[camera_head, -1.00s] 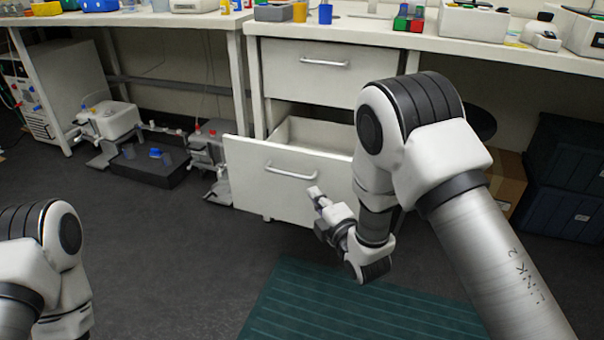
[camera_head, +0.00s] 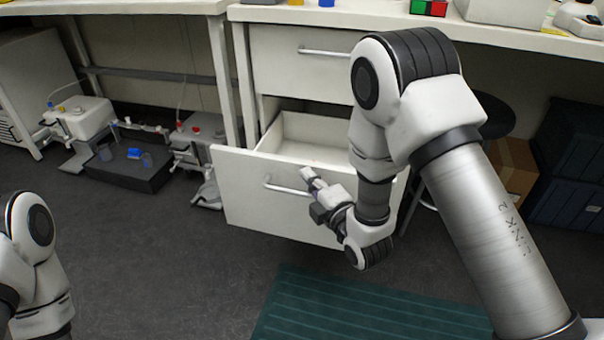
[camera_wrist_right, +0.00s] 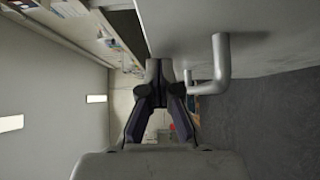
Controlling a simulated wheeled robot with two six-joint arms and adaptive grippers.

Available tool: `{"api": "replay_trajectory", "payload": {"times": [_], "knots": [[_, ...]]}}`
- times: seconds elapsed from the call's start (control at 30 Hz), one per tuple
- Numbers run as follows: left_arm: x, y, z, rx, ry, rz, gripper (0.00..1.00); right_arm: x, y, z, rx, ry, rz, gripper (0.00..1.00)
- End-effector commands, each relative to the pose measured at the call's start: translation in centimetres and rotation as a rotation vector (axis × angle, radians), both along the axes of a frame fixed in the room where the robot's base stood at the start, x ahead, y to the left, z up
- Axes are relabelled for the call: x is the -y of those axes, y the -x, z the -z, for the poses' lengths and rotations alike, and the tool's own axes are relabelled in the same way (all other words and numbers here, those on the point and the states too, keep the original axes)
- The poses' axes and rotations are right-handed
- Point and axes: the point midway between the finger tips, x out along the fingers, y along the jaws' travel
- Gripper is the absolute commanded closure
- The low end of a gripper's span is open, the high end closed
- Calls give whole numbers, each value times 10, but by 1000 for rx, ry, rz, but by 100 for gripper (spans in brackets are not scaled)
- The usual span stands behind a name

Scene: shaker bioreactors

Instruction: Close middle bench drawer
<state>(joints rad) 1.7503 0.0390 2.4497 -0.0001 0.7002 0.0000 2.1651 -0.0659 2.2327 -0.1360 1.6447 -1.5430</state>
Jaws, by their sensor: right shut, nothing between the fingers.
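The middle bench drawer (camera_head: 245,195) is white and stands pulled out below a shut upper drawer. Its empty-looking inside (camera_head: 310,130) shows behind the front. The drawer has a grey bar handle (camera_head: 285,188). My right gripper (camera_head: 308,175) is shut and empty, in front of the drawer front near the right end of the handle. In the right wrist view, the gripper (camera_wrist_right: 165,70) points along the drawer front (camera_wrist_right: 260,35), with the handle (camera_wrist_right: 222,65) just to its right. Whether it touches the front cannot be told. My left gripper is out of view; only part of my left arm shows.
The upper drawer (camera_head: 285,60) is shut. A dark stool (camera_head: 490,115), a cardboard box (camera_head: 515,165) and dark bins (camera_head: 570,190) stand under the bench at right. Lab devices (camera_head: 80,120) sit on the floor at left. A green mat (camera_head: 350,305) lies on open floor in front.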

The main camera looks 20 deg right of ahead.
Motion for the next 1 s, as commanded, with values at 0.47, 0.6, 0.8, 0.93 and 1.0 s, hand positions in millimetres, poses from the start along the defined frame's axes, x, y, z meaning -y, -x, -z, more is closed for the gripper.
{"api": "replay_trajectory", "payload": {"times": [0.47,0.6,0.8,0.93,1.0], "knots": [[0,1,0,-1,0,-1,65,1,3,0,0,0,0,100],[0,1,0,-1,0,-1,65,4,-2,0,1,0,0,100],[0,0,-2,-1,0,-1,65,18,-21,-1,2,-1,3,100],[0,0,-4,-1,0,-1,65,33,-43,-1,4,-3,4,100],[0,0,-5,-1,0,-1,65,43,-57,-1,4,-2,4,100]]}}
